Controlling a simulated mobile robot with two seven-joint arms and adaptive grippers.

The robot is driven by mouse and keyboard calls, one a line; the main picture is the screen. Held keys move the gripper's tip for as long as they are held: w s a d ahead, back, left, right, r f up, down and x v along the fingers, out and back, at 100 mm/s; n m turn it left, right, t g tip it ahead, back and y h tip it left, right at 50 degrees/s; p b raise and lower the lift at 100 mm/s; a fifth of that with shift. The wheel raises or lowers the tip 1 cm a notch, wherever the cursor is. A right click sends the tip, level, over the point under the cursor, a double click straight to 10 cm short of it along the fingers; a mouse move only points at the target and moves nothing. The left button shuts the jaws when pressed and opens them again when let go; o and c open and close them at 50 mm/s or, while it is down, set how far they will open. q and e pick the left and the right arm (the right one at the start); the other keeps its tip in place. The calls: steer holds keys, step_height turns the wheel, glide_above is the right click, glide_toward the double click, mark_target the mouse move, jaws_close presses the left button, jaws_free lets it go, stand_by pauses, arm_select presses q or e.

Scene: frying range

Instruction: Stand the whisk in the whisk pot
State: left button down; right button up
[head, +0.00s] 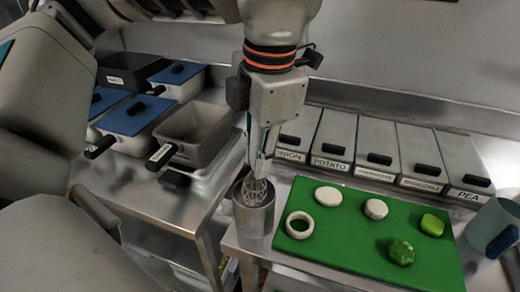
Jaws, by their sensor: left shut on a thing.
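My left gripper (262,160) points down at the centre of the head view, shut on the whisk. The whisk's wire loops (255,188) point downward below the fingers. The whisk pot (254,220) is a grey metal cylinder at the counter's left front edge. The loops overlap the pot's mouth and seem to be at least partly inside its rim; how deep they reach cannot be seen. The whisk's handle is mostly hidden by the fingers. My right gripper is not in view.
A green board (345,250) right of the pot bears several round pieces. Lidded bins, including one labelled PEA (462,165), line the back. Blue-lidded pans (135,115) and an open grey pan (195,130) stand left. A blue-grey vessel (492,225) stands at far right.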

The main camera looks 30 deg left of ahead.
arm_select(q)
steer(key=shift+f+b, duration=1.25)
steer(key=shift+f, duration=1.1)
steer(key=c, duration=1.8)
jaws_free()
steer(key=r, duration=0.4)
steer(key=d+r, duration=0.1)
steer(key=r, duration=0.7)
steer(key=shift+s+d, duration=0.2)
steer(key=shift+s, duration=0.05)
